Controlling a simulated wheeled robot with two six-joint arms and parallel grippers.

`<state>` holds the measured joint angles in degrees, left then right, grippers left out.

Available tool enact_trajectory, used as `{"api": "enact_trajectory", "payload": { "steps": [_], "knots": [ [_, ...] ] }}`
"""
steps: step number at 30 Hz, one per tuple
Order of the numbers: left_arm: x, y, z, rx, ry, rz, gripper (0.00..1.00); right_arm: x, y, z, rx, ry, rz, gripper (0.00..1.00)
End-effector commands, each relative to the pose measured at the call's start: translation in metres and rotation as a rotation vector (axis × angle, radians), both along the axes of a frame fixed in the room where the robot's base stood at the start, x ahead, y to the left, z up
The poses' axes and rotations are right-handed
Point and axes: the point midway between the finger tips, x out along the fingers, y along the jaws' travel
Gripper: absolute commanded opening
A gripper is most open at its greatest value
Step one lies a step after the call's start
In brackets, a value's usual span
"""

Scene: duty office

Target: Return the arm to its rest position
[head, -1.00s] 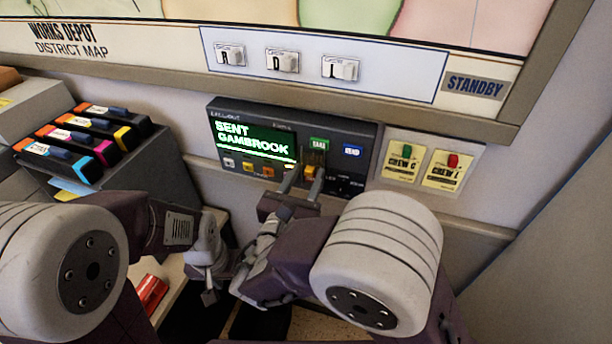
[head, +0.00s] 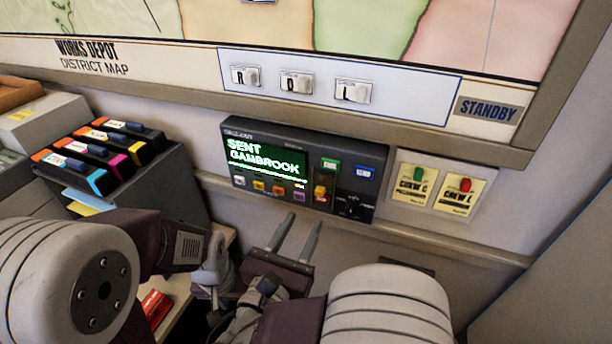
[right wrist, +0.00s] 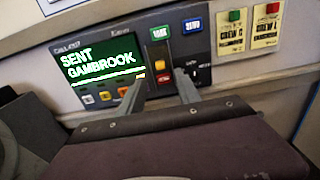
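My right gripper (head: 297,237) is below the black call-out panel (head: 232,133), apart from it, with its two fingers spread and nothing between them. The right wrist view shows the same two fingers (right wrist: 162,92) pointing at the panel (right wrist: 117,52), one on either side below the yellow and red switch (right wrist: 162,70). My left gripper (head: 207,292) is low in the head view beside my right forearm. Its fingers are small and partly hidden, so its opening is unclear.
A rack (head: 150,190) of several black cartridges stands at the left. Two crew tags (head: 413,184) hang right of the panel. A map board with R, D and L magnets (head: 297,83) and a STANDBY label (head: 488,109) is above. A red object (head: 155,304) lies low left.

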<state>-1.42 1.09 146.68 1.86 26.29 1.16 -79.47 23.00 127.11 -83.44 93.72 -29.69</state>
Motion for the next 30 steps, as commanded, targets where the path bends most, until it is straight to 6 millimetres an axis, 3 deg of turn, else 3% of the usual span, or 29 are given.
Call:
{"api": "enact_trajectory", "payload": {
  "steps": [3,5,8,10,12,14,15,17,19,22,25,30],
  "knots": [
    [0.000,0.000,0.000,0.000,0.000,0.000,0.36,0.002,-0.005,-0.002,0.006,0.010,-0.014,0.40],
    [0.000,0.000,0.002,0.000,0.000,0.000,0.36,0.007,-0.021,-0.009,0.032,0.044,-0.067,0.40],
    [0.000,0.000,0.006,0.000,0.000,0.000,0.36,0.015,-0.081,-0.038,0.152,0.168,-0.276,0.40],
    [0.000,0.000,0.010,0.000,0.000,0.000,0.36,0.005,-0.137,-0.070,0.317,0.276,-0.505,0.40],
    [0.000,0.000,0.015,0.000,0.000,0.000,0.36,-0.023,-0.186,-0.106,0.559,0.359,-0.787,0.40],
    [0.000,0.000,0.019,0.000,0.000,0.000,0.36,-0.055,-0.210,-0.134,0.826,0.382,-1.057,0.40],
    [0.000,0.000,0.022,0.000,0.000,0.000,0.36,-0.073,-0.215,-0.148,1.014,0.364,-1.226,0.40],
    [0.000,0.000,0.025,0.000,0.000,0.000,0.36,-0.089,-0.212,-0.163,1.295,0.288,-1.459,0.40],
    [0.000,0.000,0.028,0.000,0.000,0.000,0.36,-0.091,-0.204,-0.171,1.599,0.142,-1.672,0.40],
    [0.000,0.000,0.031,0.000,0.000,0.000,0.36,-0.078,-0.201,-0.172,1.931,-0.102,-1.865,0.40],
    [0.000,0.000,0.032,0.000,0.000,0.000,0.36,-0.064,-0.205,-0.169,2.118,-0.286,-1.950,0.40],
    [0.000,0.000,0.031,0.000,0.000,0.000,0.36,-0.059,-0.208,-0.168,2.188,-0.363,-1.976,0.40]
  ]
}}
